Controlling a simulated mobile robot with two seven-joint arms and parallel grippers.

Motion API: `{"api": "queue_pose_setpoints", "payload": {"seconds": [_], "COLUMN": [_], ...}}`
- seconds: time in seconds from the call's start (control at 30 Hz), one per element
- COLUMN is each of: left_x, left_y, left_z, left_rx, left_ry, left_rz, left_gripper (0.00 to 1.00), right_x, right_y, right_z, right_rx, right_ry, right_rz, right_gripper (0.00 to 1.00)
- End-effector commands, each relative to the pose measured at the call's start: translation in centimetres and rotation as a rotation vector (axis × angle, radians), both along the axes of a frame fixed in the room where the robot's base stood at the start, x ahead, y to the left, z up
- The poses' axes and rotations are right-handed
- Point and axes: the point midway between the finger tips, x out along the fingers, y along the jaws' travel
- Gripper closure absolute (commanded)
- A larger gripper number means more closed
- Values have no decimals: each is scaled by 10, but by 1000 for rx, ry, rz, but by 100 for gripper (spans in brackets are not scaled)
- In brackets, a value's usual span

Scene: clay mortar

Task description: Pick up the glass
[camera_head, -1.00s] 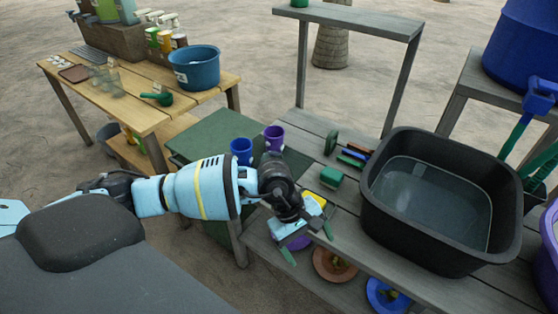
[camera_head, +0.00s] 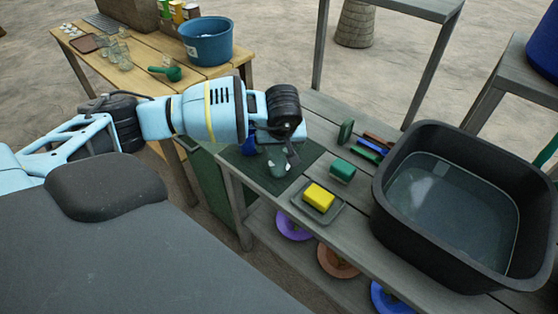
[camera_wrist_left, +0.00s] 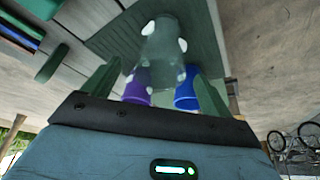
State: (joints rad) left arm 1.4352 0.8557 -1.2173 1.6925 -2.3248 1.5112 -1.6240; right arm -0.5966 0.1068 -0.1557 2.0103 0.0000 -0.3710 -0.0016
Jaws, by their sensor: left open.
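A clear, greenish glass with white spots (camera_wrist_left: 163,48) stands on a dark green mat (camera_wrist_left: 112,40). It shows in the left wrist view and, partly covered by my arm, in the head view (camera_head: 278,165). My left gripper (camera_wrist_left: 157,72) is open, its two green fingers on either side of the picture's middle. The glass lies in line with the gap between them; I see no grip on it. A purple cup (camera_wrist_left: 137,88) and a blue cup (camera_wrist_left: 186,92) show beside the glass, partly hidden. My right gripper is out of view.
A yellow sponge (camera_head: 319,197) on a tray, a green block (camera_head: 342,171) and a black basin of water (camera_head: 376,204) are right of the mat. A wooden table (camera_head: 137,76) holds more glasses and a blue tub (camera_head: 207,41).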

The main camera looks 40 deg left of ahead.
Motion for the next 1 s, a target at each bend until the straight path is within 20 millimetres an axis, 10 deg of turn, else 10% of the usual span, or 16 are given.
{"api": "queue_pose_setpoints", "payload": {"seconds": [0.77, 1.0], "left_x": [12, 12], "left_y": [12, 12], "left_z": [-49, -49], "left_rx": [-1, -1], "left_ry": [-1, -1], "left_rz": [-1, -1], "left_gripper": [15, 43], "right_x": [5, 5], "right_y": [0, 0], "right_z": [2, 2], "right_rx": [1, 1], "right_ry": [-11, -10], "right_rz": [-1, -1], "right_gripper": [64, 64]}}
